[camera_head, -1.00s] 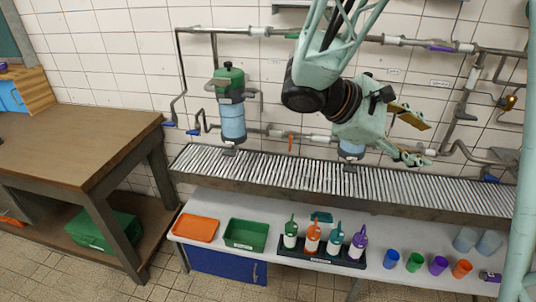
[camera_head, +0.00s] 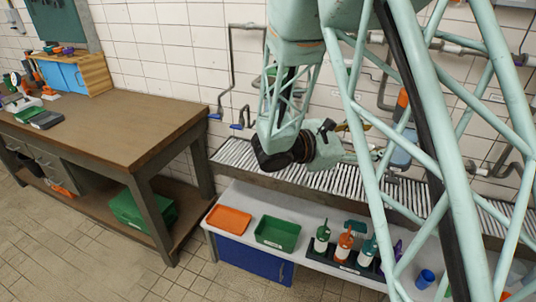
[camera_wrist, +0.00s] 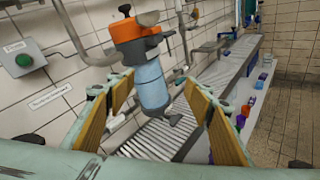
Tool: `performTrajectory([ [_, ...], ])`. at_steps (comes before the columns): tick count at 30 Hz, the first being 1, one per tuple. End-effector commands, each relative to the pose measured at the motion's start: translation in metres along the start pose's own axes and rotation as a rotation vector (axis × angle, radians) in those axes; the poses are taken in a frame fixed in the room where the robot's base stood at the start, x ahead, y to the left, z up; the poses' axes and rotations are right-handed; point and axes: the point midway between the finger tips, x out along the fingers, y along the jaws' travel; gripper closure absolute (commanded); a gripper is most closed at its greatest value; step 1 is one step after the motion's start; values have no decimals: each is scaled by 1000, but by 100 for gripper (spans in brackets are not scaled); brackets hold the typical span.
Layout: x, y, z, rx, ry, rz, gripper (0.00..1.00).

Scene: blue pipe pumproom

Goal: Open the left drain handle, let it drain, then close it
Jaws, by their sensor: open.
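My gripper (camera_head: 362,143) is open and empty, beside the wall and above the slatted grate in the head view. In the wrist view its two tan-padded fingers (camera_wrist: 160,112) spread either side of a filter with an orange and grey head and a clear blue bowl (camera_wrist: 150,84). The filter appears ahead of the fingers, with no clear contact. A small dark grey drain piece (camera_wrist: 174,119) shows under its bowl. This filter (camera_head: 402,100) is partly behind my arm in the head view.
Blue valve handles (camera_head: 215,116) sit on the wall pipes at left. The slatted grate (camera_head: 240,156) runs along the wall. Below it, a shelf holds an orange tray (camera_head: 228,220), a green tray (camera_head: 278,234) and bottles (camera_head: 322,237). A workbench (camera_head: 110,118) stands left.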

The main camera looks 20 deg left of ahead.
Motion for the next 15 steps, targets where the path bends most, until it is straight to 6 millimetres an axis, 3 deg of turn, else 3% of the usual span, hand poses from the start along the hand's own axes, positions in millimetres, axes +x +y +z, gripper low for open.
performTrajectory([
  [15,-77,77,-131,-198,-5,309,52],
])
